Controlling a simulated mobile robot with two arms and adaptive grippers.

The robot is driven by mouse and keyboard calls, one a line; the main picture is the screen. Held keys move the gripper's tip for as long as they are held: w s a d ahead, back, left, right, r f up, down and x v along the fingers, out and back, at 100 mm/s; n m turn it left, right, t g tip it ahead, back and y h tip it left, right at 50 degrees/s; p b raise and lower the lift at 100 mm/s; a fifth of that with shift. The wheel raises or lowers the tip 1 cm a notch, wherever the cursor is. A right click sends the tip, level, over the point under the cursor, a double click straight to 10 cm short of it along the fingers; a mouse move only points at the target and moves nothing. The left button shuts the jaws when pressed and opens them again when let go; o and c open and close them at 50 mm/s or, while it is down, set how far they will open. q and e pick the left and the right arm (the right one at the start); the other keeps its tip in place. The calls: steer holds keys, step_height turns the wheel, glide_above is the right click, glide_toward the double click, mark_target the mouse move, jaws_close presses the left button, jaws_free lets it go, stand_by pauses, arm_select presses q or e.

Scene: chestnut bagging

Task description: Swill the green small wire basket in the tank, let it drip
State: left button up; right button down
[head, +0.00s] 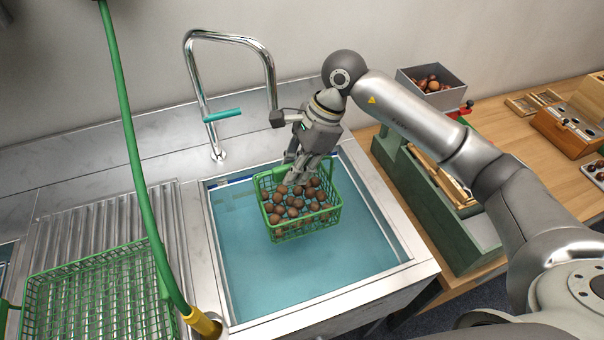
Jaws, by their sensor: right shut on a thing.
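The small green wire basket (302,231) holds several brown chestnuts (290,203). It is over the tank (237,272) of blue-green water, near its back half. I cannot tell whether its bottom touches the water. My right gripper (296,176) points down and is shut on the basket at its back rim. The fingers partly hide that rim. My left gripper is not in view.
A tap (272,85) with a teal lever rises behind the tank. A larger empty green basket (95,300) sits on the ribbed drainer at left, with a green hose (140,190) hanging before it. A green machine (425,200) and wooden table stand at right.

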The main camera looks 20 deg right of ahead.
steer(key=shift+f+b, duration=0.4)
steer(key=shift+f, duration=0.4)
steer(key=b, duration=0.2)
glide_above(307, 204)
steer(key=a, duration=0.3)
steer(key=shift+s+d+f, duration=0.1)
steer(key=shift+s+f, duration=0.05)
steer(key=shift+f, duration=2.6)
step_height(307, 204, down, 10)
steer(key=b, duration=1)
steer(key=shift+r, duration=0.1)
steer(key=shift+d, duration=0.1)
steer(key=shift+d+b, duration=0.35)
steer(key=shift+d, duration=0.6)
steer(key=shift+a, duration=0.15)
